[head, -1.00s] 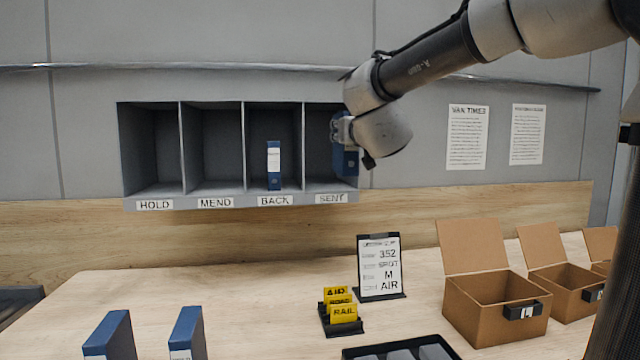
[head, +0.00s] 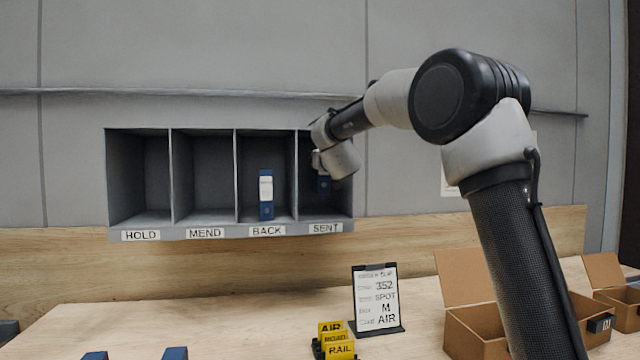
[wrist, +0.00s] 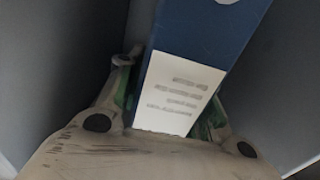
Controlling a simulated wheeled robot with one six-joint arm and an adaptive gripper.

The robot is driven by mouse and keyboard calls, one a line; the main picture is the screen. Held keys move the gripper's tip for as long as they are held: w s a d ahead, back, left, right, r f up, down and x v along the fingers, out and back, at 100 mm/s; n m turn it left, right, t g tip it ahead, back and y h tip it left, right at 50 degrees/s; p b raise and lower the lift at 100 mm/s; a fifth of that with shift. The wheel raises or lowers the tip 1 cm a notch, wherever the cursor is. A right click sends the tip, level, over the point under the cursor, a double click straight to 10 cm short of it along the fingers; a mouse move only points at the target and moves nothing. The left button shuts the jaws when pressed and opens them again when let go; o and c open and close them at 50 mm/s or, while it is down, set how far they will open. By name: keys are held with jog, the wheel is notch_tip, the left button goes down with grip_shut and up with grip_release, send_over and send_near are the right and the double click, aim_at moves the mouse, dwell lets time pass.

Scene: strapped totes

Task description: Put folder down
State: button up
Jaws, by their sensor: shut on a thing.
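A blue folder with a white label (wrist: 190,60) is between the fingers of my gripper (wrist: 170,110) in the wrist view. My gripper is shut on it. In the head view my gripper (head: 322,165) reaches into the SENT compartment (head: 325,208) of the grey rack, and a small blue part of the held folder (head: 324,185) shows under the wrist. I cannot tell whether the folder touches the compartment floor. Another blue folder (head: 266,195) stands upright in the BACK compartment.
The HOLD (head: 140,180) and MEND (head: 200,180) compartments are empty. On the table are a sign on a stand (head: 376,298), yellow cards (head: 336,340), cardboard boxes (head: 470,335) and two blue folder tops (head: 174,353) at the front edge.

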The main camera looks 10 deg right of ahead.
aim_at(320, 182)
notch_tip(320, 182, down, 2)
jog(key=shift+f, duration=0.1)
jog(key=shift+w+f, duration=0.15)
jog(key=shift+f, duration=1.05)
jog(key=shift+w+f, duration=0.1)
jog(key=shift+f, duration=1.1)
jog(key=o, duration=1.2)
jog(key=shift+f, duration=0.15)
jog(key=shift+c, duration=0.2)
